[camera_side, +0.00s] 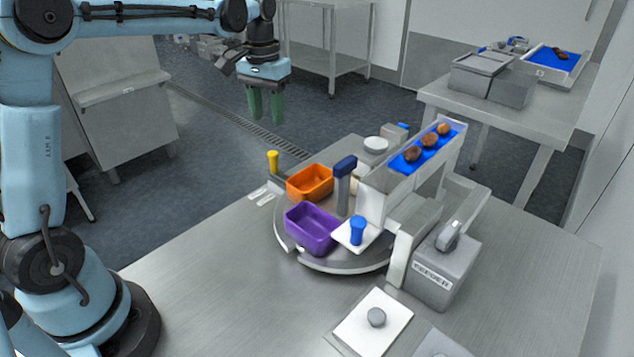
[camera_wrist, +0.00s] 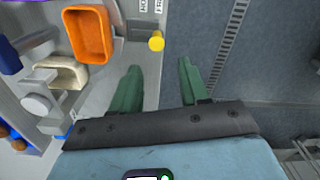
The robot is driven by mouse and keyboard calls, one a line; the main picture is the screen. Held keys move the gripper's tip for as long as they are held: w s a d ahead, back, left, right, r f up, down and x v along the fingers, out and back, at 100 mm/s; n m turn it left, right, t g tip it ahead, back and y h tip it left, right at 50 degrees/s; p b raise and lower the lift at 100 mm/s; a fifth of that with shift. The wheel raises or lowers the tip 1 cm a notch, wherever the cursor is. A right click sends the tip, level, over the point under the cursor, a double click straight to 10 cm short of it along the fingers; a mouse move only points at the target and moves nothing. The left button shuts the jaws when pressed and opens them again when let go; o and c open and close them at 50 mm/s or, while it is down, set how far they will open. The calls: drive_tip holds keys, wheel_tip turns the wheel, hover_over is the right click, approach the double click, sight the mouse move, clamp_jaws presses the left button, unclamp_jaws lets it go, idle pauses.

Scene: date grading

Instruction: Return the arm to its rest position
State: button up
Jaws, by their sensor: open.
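My gripper (camera_side: 266,106) hangs from my blue arm, high at the upper left of the side view, well above the table and back from the turntable. Its two green fingers point down and are apart, with nothing between them. My arm reaches across the top left of the side view.
A turntable (camera_side: 345,268) carries an orange bin (camera_side: 310,182) and a purple bin (camera_side: 312,228). A yellow knob (camera_side: 273,162) stands beside it. Dates lie on a blue feeder belt (camera_side: 401,165). The front left of the steel table (camera_side: 215,280) is clear.

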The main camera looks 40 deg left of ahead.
drive_tip(key=shift+r, duration=0.15)
drive_tip(key=s+d+f+m+t, duration=0.2)
drive_tip(key=s+d+m+t, duration=0.1)
drive_tip(key=s+d+t, duration=0.4)
drive_tip(key=s+d, duration=0.3)
drive_tip(key=s, duration=0.4)
drive_tip(key=shift+s+d+f, duration=0.15)
drive_tip(key=shift+s+d, duration=0.15)
drive_tip(key=shift+d, duration=0.05)
